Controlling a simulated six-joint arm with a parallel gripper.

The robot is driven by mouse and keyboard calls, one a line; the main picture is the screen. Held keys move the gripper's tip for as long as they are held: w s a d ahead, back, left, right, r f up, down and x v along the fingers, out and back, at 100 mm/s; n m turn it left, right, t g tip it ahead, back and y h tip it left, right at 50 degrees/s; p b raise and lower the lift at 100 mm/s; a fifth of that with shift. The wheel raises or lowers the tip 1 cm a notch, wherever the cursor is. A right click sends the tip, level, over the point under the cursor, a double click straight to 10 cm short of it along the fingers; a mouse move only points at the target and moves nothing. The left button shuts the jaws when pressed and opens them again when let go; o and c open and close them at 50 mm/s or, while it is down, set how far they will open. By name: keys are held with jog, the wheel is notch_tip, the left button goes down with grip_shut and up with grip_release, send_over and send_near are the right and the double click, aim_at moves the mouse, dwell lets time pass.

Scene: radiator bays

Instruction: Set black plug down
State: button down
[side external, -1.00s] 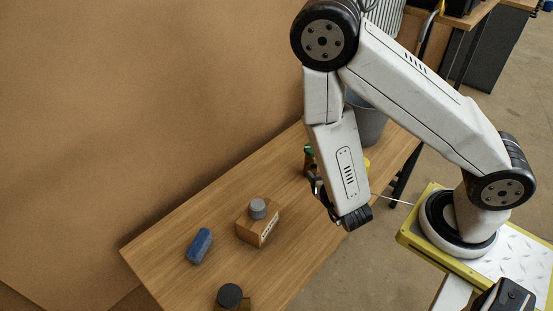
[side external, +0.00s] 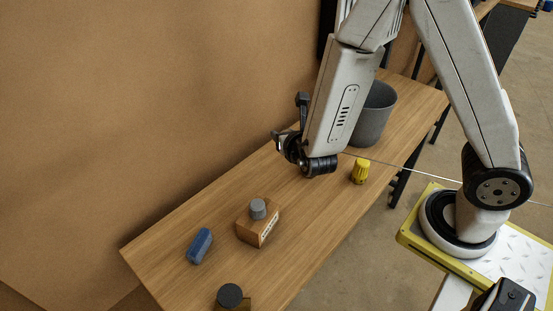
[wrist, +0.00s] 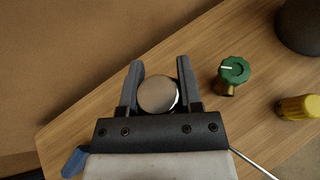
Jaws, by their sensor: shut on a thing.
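My gripper (wrist: 158,76) is shut on a round plug (wrist: 158,95) with a shiny, brownish-grey face that mirrors its surroundings. Its true colour is hard to tell, so I cannot be sure it is the black plug. In the side view my gripper (side external: 286,140) is above the far side of the wooden table, and the held plug is small and mostly hidden there. Another round black-topped piece (side external: 230,295) sits at the table's near left end, on a brownish base. It is apart from my gripper.
A wooden block with a grey cap (side external: 258,209) and a blue piece (side external: 199,246) lie on the left part of the table (side external: 310,205). A brown wall backs the table.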

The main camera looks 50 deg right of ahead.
jog(key=w+r+n+y, duration=0.1)
jog(key=w+r, duration=0.1)
jog(key=r, duration=0.4)
jog(key=w+r+n+t+y, duration=0.1)
jog(key=w+r, duration=0.2)
jog(key=r, duration=0.4)
jog(key=shift+w+d, duration=0.25)
jog(key=shift+d, duration=0.2)
dwell(0.5)
jog(key=shift+d, duration=2.05)
jog(key=m+g+h, duration=0.3)
jog(key=m+h, duration=0.2)
send_over(310, 241)
jog(key=w, duration=0.1)
jog(key=f, duration=2.9)
jog(key=shift+w, duration=0.2)
jog(key=shift+s+f, duration=0.25)
jog(key=shift+s, duration=0.5)
